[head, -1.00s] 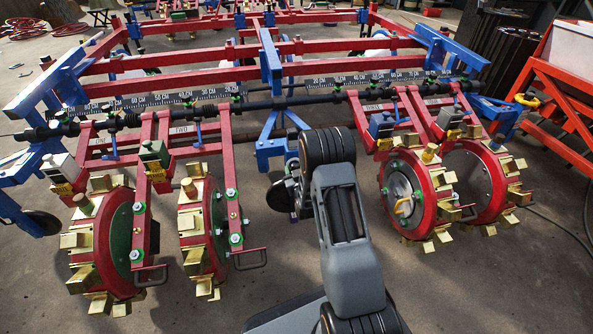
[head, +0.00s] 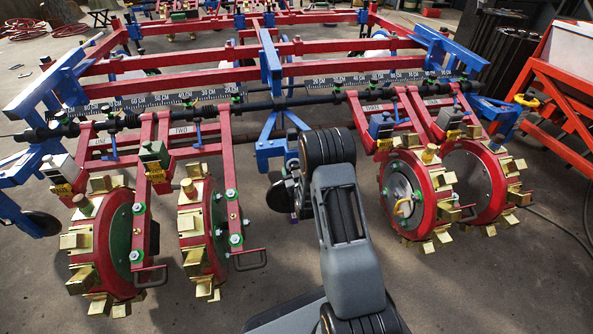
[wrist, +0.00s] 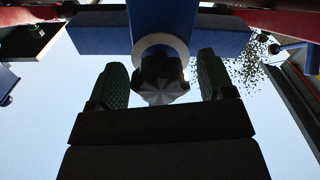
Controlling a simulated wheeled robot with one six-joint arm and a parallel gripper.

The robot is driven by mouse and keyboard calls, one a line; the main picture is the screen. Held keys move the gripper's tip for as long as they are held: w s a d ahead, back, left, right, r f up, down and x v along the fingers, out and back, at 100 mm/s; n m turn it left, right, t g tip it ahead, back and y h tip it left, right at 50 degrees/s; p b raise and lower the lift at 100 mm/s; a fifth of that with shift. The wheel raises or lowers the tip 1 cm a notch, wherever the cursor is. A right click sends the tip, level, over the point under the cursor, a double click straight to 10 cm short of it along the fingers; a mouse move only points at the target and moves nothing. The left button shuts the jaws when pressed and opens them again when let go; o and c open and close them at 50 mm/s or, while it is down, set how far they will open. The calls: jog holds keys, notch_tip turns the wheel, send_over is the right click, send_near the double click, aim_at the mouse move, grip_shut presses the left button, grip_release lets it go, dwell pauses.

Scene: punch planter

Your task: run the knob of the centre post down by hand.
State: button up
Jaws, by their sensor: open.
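In the wrist view, a dark, lobed knob (wrist: 161,82) sits below a pale round collar (wrist: 148,43) at the end of a blue post (wrist: 163,18). My gripper (wrist: 161,78) is open, with one green-grey ribbed finger on each side of the knob.
Red punch wheels with brass cups stand left (head: 112,240) and right (head: 410,195) of my arm. A black bar (head: 270,103) and red frame beams (head: 190,68) cross behind. A blue crosspiece (wrist: 100,33) spans just above the knob. Bare floor shows between the wheels.

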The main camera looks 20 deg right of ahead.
jog(key=s+a+p, duration=0.2)
jog(key=s+p, duration=0.1)
jog(key=s, duration=1)
jog(key=shift+s+a+p, duration=0.25)
jog(key=shift+a+p, duration=0.15)
jog(key=shift+s, duration=0.1)
